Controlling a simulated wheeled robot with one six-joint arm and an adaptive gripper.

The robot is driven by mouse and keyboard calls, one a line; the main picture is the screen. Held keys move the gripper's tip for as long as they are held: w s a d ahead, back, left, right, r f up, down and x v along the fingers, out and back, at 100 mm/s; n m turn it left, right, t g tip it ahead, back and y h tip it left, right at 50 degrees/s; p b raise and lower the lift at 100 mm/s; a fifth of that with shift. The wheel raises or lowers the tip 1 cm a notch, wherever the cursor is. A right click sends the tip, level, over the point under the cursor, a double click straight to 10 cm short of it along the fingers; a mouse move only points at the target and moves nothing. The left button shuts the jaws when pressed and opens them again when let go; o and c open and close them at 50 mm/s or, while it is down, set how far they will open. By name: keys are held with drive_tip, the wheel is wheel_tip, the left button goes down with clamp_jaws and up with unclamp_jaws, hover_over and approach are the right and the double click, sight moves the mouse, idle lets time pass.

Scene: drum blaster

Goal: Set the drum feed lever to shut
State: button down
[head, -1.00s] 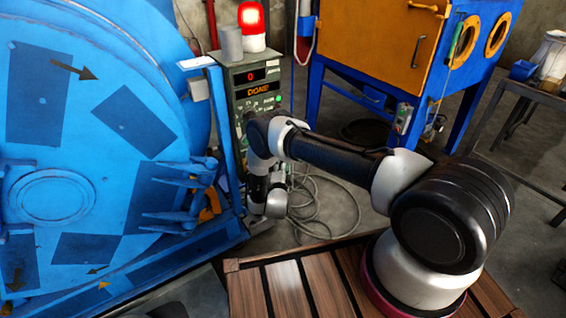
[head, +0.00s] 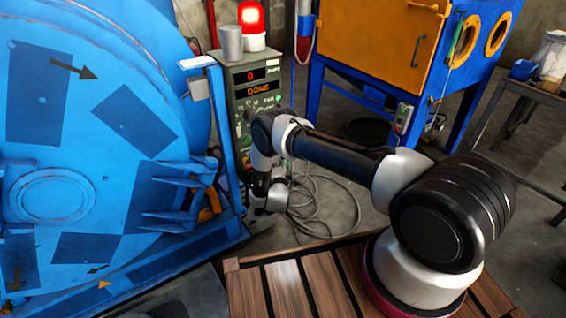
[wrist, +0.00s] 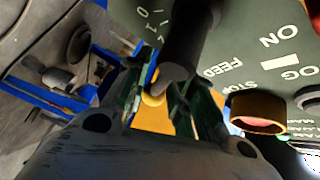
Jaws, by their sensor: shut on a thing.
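The drum feed lever (wrist: 190,45) is a dark bar in the wrist view, beside the upside-down word FEED and a scale of small white marks on the green panel. My gripper (wrist: 164,98) has its fingers on both sides of the lever's rounded end and is shut on it. A small brass-coloured piece shows just beside that end. The exact mark at which the lever points cannot be told. In the head view the green control box (head: 252,75) stands beside the blue drum machine (head: 110,150). There the lever and my fingertips are hidden by my arm.
The box's display reads 0 and DONE, and a red beacon (head: 251,22) glows above it. A yellow-rimmed knob (wrist: 258,112) sits close to my gripper. Loose cable (head: 322,210) lies on the floor. A blue and orange cabinet (head: 375,50) stands behind.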

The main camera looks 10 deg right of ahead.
drive_tip(key=shift+s+a+f+m+g+y, duration=0.1)
drive_tip(key=shift+a+f+m+g+y, duration=0.1)
drive_tip(key=shift+f+m+g+y, duration=0.8)
drive_tip(key=shift+s+a+f+m+g+y, duration=0.1)
drive_tip(key=shift+a+f+m+g+y, duration=0.15)
drive_tip(key=shift+f+m+g+y, duration=0.8)
drive_tip(key=shift+s+a+f+m+g+y, duration=0.15)
drive_tip(key=shift+f+m+g+y, duration=0.35)
drive_tip(key=shift+m, duration=0.95)
drive_tip(key=shift+a+r+g, duration=0.1)
drive_tip(key=shift+g, duration=0.15)
drive_tip(key=c, duration=1.5)
unclamp_jaws()
